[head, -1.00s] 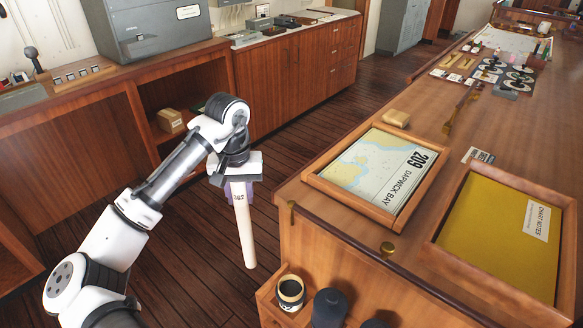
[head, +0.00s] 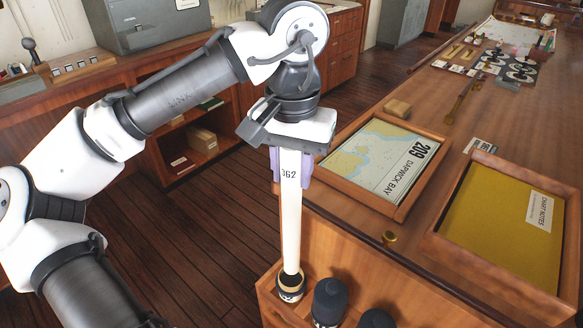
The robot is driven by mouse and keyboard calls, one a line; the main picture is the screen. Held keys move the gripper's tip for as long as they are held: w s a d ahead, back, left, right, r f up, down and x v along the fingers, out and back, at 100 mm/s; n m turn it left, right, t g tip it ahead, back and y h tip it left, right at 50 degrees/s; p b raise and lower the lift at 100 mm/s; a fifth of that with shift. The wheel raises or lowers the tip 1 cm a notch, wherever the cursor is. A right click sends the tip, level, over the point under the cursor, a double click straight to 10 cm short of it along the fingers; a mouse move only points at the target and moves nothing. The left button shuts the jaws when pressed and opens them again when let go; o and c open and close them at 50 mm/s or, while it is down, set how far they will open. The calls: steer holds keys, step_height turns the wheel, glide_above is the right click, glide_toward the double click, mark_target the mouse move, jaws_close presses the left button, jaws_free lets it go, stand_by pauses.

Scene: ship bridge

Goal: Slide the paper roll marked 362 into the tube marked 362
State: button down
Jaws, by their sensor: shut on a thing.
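The paper roll (head: 291,225) is a long cream cylinder marked 362 near its top. My gripper (head: 290,170) is shut on its upper end, with a purple finger on each side, and the roll hangs nearly upright. Its lower end overlaps the mouth of an open dark tube (head: 290,294) at the left of the wooden holder. The tube has a pale label, too small to read, and a tan inner rim. I cannot tell whether the roll's end is just above the mouth or slightly inside it.
Two dark capped tubes (head: 329,302) (head: 376,319) stand to the right in the same holder (head: 268,296). The chart table (head: 410,225) rises just behind, with a framed chart (head: 375,160) and a yellow notes tray (head: 500,225). Floor at left is clear.

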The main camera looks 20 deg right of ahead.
mark_target(292, 207)
steer(key=shift+f+b, duration=4.85)
steer(key=shift+f, duration=0.1)
steer(key=shift+f+b, duration=1.25)
steer(key=shift+f, duration=1.45)
steer(key=shift+f+b, duration=0.65)
steer(key=shift+f, duration=0.55)
steer(key=shift+c, duration=2.1)
jaws_free()
step_height(292, 207, up, 9)
steer(key=p, duration=1)
